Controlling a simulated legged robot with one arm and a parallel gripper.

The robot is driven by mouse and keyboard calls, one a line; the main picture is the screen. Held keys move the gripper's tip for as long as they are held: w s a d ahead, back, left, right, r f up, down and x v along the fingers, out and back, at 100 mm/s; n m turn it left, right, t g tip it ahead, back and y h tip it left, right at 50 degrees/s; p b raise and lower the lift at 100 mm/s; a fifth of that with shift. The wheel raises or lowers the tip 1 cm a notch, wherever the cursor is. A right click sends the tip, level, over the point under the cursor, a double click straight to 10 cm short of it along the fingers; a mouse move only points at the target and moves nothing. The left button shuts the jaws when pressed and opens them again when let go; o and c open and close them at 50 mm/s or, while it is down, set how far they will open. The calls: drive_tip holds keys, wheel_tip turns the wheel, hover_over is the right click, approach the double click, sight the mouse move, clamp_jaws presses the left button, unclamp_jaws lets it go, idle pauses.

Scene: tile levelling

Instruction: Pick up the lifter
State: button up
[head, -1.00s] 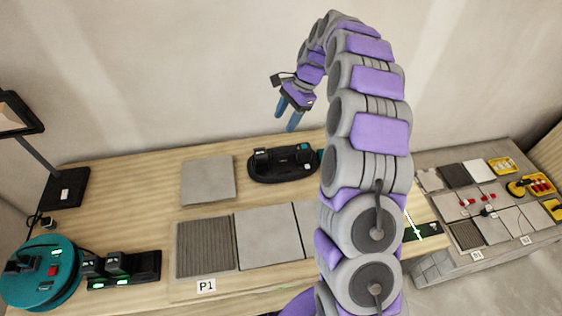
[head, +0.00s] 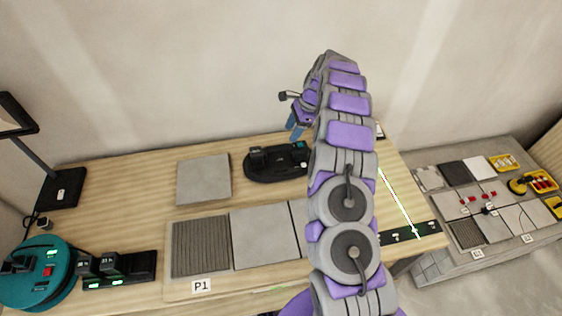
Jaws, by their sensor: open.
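My gripper (head: 295,128) has blue fingers and is open and empty. It points down above the back of the wooden table, close to the wall. A black oval device (head: 262,173) with upright dark parts and small teal lights lies on the table just below and left of the fingers, apart from them. Its right end is partly behind my arm. A teal round device (head: 25,285) with a red button sits at the table's front left. I cannot tell for certain which of these is the lifter.
A loose grey tile (head: 204,180) lies left of the black device. Laid tiles (head: 258,238) line the front by the P1 label. A lamp (head: 60,190) stands at the left. A green line (head: 398,203) crosses the table's right part. A grey side bench (head: 432,275) holds tiles and yellow tools.

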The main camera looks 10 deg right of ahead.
sight(282, 148)
drive_tip(key=b+x, duration=0.1)
drive_tip(key=x, duration=0.5)
drive_tip(key=shift+a+f, duration=0.1)
drive_tip(key=shift+a, duration=0.05)
drive_tip(key=shift+a+f, duration=0.35)
drive_tip(key=shift+a, duration=0.25)
drive_tip(key=f, duration=0.1)
drive_tip(key=f+b, duration=0.2)
drive_tip(key=f, duration=0.1)
drive_tip(key=shift+s+a+f, duration=0.1)
drive_tip(key=shift+s+a, duration=0.15)
drive_tip(key=shift+a, duration=0.55)
drive_tip(key=shift+d+f+p, duration=0.1)
drive_tip(key=shift+d+p, duration=0.2)
drive_tip(key=shift+p, duration=0.05)
drive_tip(key=shift+a, duration=0.15)
drive_tip(key=shift+c, duration=0.4)
clamp_jaws()
